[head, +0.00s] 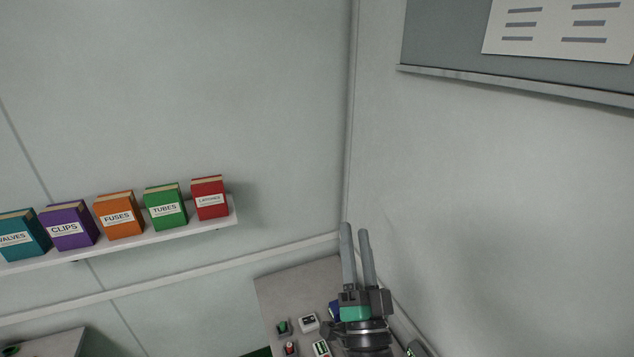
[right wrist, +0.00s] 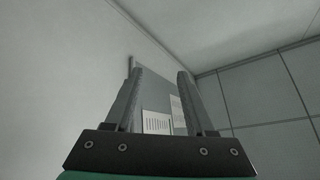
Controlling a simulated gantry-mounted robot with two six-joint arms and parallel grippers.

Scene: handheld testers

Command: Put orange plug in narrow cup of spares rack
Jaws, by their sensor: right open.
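My right gripper (head: 354,229) points up near the corner of the room, above a grey surface, in the head view. Its two long grey fingers are apart with nothing between them. In the right wrist view the fingers (right wrist: 157,75) are also parted and empty, facing a wall and a board with papers. My left gripper is not in view. I cannot make out an orange plug or a spares rack with a narrow cup in either view.
A grey worktop (head: 285,285) below my right gripper carries several small devices, among them a white one (head: 308,323). A wall shelf (head: 130,243) at left holds several labelled boxes, including an orange fuses box (head: 119,226). A grey board (head: 440,45) hangs at upper right.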

